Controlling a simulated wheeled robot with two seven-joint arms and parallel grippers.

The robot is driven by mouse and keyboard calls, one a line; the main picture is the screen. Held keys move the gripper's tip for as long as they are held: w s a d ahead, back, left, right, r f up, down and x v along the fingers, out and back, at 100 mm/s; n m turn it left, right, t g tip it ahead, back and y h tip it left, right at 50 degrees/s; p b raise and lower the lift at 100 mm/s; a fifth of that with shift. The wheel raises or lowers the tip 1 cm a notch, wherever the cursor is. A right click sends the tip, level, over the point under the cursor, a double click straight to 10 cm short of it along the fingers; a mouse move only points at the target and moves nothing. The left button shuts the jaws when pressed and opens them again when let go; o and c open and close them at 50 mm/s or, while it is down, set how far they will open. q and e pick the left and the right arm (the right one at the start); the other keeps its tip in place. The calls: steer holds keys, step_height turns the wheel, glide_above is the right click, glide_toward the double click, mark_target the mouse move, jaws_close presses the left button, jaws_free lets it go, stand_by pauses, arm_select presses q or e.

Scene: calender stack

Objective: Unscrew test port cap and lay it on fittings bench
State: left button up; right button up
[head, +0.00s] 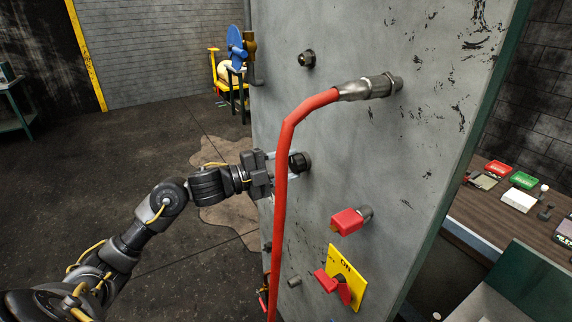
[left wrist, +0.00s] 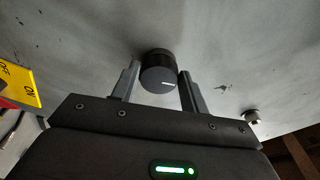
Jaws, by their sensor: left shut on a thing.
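In the left wrist view the cap (left wrist: 158,74) shows a short white mark and stands against the panel between my two finger pads. My left gripper (head: 289,165) is shut on the cap, reaching in from the left; it also shows in the left wrist view (left wrist: 159,82). The hose partly hides the gripper in the head view. A brown-topped bench (head: 482,211), perhaps the fittings bench, stands right of the panel. My right gripper is not in view.
The red hose (head: 280,220) runs from a metal fitting (head: 370,88) down in front of my left gripper. A red-capped valve (head: 347,221) and a yellow ON plate (head: 346,279) stick out lower right.

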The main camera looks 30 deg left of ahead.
arm_select(q)
steer(key=o, duration=1)
steer(key=shift+w, duration=0.1)
steer(key=shift+s+a+f, duration=0.1)
steer(key=shift+s+a, duration=0.1)
steer(key=shift+s, duration=0.1)
steer(key=b+v, duration=0.5)
steer(key=v, duration=0.4)
steer(key=shift+s+a, duration=0.2)
steer(key=shift+s, duration=0.1)
steer(key=shift+s+a, duration=0.1)
steer(key=shift+s, duration=0.05)
steer(key=shift+c, duration=0.3)
